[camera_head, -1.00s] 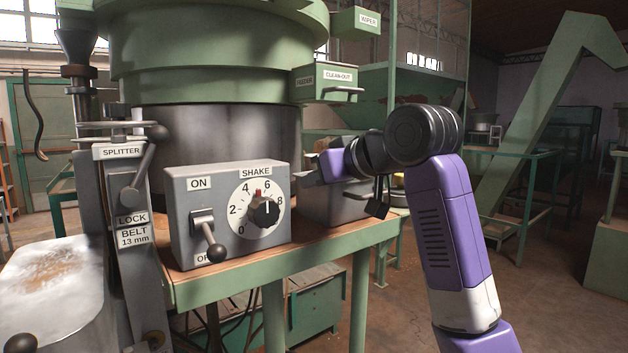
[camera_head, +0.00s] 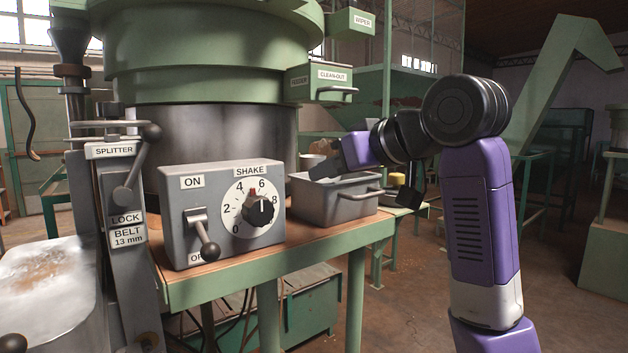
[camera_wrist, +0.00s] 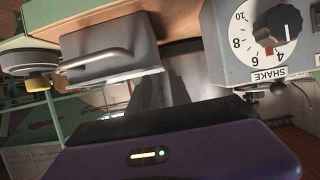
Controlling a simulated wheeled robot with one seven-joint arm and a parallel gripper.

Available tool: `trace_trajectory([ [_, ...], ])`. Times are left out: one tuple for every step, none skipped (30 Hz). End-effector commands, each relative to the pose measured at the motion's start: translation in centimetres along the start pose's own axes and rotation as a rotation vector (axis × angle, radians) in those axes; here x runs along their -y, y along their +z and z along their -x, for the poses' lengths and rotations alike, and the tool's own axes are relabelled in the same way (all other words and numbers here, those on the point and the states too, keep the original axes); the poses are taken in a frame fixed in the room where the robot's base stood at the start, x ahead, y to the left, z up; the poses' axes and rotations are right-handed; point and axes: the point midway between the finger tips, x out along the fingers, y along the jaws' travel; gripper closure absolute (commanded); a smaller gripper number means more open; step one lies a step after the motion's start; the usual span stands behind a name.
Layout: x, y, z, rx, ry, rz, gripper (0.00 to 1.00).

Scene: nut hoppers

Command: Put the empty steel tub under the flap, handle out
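The grey steel tub (camera_head: 333,207) stands upright on the wooden top of the green table, right of the control box. Its bar handle (camera_head: 361,192) faces out toward the front right. The green clean-out flap (camera_head: 312,90) with its own handle is above it. My gripper (camera_head: 322,171) is over the tub's rim, pointing left; I cannot tell if it touches. The tub (camera_wrist: 115,38) and its handle (camera_wrist: 100,62) also show in the wrist view, apart from my purple gripper body. The finger gap is unclear. The tub's inside is mostly hidden.
The control box (camera_head: 180,225) with lever and SHAKE dial stands close left of the tub. The big green and steel feeder (camera_head: 205,60) is behind. The table edge (camera_head: 280,262) runs along the front.

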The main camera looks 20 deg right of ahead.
Motion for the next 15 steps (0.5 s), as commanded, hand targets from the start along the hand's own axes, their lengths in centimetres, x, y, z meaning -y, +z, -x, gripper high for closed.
trace_trajectory([
  [0.0, -0.1, 1.1, -0.004, 0.001, 0.001, 0.76],
  [0.0, -0.1, 1.7, -0.004, 0.001, 0.002, 0.76],
  [0.0, -0.1, 2.4, -0.004, 0.0, 0.002, 0.76],
  [0.0, 0.0, 2.9, -0.003, 0.001, 0.002, 0.76],
  [0.0, -0.1, 3.3, -0.004, 0.001, 0.002, 0.76],
  [0.0, 0.0, 3.8, -0.002, 0.001, 0.001, 0.76],
  [0.0, -0.1, 4.2, -0.002, 0.001, 0.0, 0.76],
  [0.0, -0.1, 4.5, -0.002, 0.0, 0.001, 0.76],
  [0.0, 0.0, 4.9, -0.001, 0.0, 0.001, 0.76],
  [0.0, -0.1, 5.1, -0.001, 0.0, 0.001, 0.76],
  [0.0, -0.1, 5.2, -0.001, 0.0, 0.001, 0.76],
  [0.0, -0.1, 5.4, -0.001, 0.0, 0.001, 0.76],
  [0.0, -0.1, 5.5, -0.001, 0.0, 0.0, 0.76],
  [0.0, 0.0, 5.5, -0.001, 0.0, 0.0, 0.76],
  [0.0, 0.0, 5.6, 0.0, 0.0, 0.0, 0.76],
])
